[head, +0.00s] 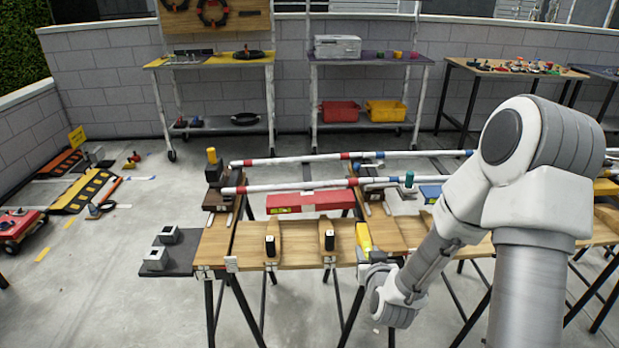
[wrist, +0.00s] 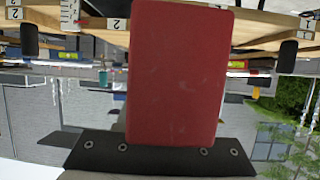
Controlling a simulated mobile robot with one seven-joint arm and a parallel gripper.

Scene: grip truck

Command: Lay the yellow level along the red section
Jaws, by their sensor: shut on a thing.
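My gripper (head: 366,258) is at the front edge of the wooden bench top, shut on the yellow level (head: 363,238), which shows as a short, tilted yellow bar just above it. The fingertips are too small to make out. In the wrist view, a broad red face (wrist: 178,75) stands above a dark bolted plate (wrist: 160,153); I cannot tell what this face belongs to. A red section (head: 316,202) lies behind the bench boards, to the left of and beyond my gripper. A small yellow-green patch (head: 283,209) shows on its front.
Two dark upright stops (head: 270,246) (head: 329,240) stand on the wooden boards left of my gripper. Long white poles with red and blue bands (head: 290,186) cross behind the red section. A dark side shelf (head: 168,258) holds two grey blocks.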

